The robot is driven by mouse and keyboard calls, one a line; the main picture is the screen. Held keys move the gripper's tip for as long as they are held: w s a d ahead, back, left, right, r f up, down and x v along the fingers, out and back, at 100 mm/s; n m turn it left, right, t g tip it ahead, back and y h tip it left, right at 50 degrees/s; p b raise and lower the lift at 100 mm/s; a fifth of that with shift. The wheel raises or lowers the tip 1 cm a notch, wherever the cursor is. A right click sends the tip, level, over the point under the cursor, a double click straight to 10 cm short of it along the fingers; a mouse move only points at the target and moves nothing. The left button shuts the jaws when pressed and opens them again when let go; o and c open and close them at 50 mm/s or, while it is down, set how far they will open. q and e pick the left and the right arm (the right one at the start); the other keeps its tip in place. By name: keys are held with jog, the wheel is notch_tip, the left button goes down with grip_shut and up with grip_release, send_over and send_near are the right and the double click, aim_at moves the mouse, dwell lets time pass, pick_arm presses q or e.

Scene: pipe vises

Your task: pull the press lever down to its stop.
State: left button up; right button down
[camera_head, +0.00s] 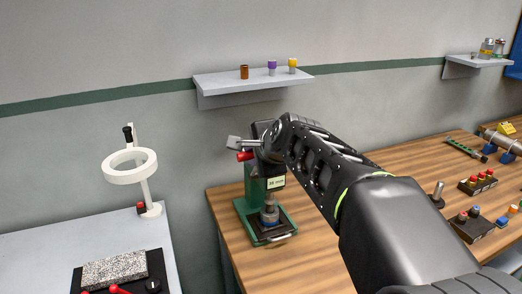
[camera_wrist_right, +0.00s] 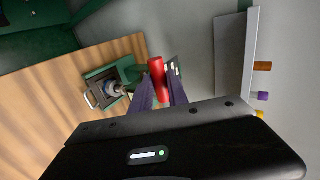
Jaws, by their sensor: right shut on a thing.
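The press (camera_head: 250,190) stands on the left end of the wooden bench, with a green column and base and a pale label on its front. Its red lever grip (camera_head: 244,156) sticks out to the left near the top of the press. My right gripper (camera_head: 246,147) is shut on this grip. In the right wrist view the red lever grip (camera_wrist_right: 157,70) lies between the two fingers of the right gripper (camera_wrist_right: 161,92), and the press's green base (camera_wrist_right: 103,76) shows behind. My arm hides much of the press's upper part. My left gripper is not in view.
A wall shelf (camera_head: 240,84) above the press holds several small coloured parts. A white ring lamp (camera_head: 130,166) stands on the pale table to the left. Button boxes (camera_head: 472,230) and a pipe vise stand on the wooden bench (camera_head: 318,262) at the right.

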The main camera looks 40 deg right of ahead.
jog(key=shift+s+f, duration=0.1)
jog(key=shift+f, duration=0.1)
jog(key=shift+s+a+f+b, duration=0.2)
jog(key=shift+s+f+b, duration=0.15)
jog(key=shift+s+b, duration=0.15)
jog(key=shift+s+a+f+b, duration=0.15)
jog(key=shift+s+f+b, duration=0.25)
jog(key=shift+b, duration=0.2)
jog(key=shift+f, duration=0.1)
jog(key=shift+s+a+f+b, duration=0.15)
jog(key=shift+s+f+b, duration=0.3)
jog(key=shift+b, duration=0.1)
jog(key=shift+f, duration=0.1)
jog(key=shift+s+a+f+b, duration=0.1)
jog(key=shift+s+f+b, duration=0.3)
jog(key=shift+f+b, duration=0.15)
dwell(0.3)
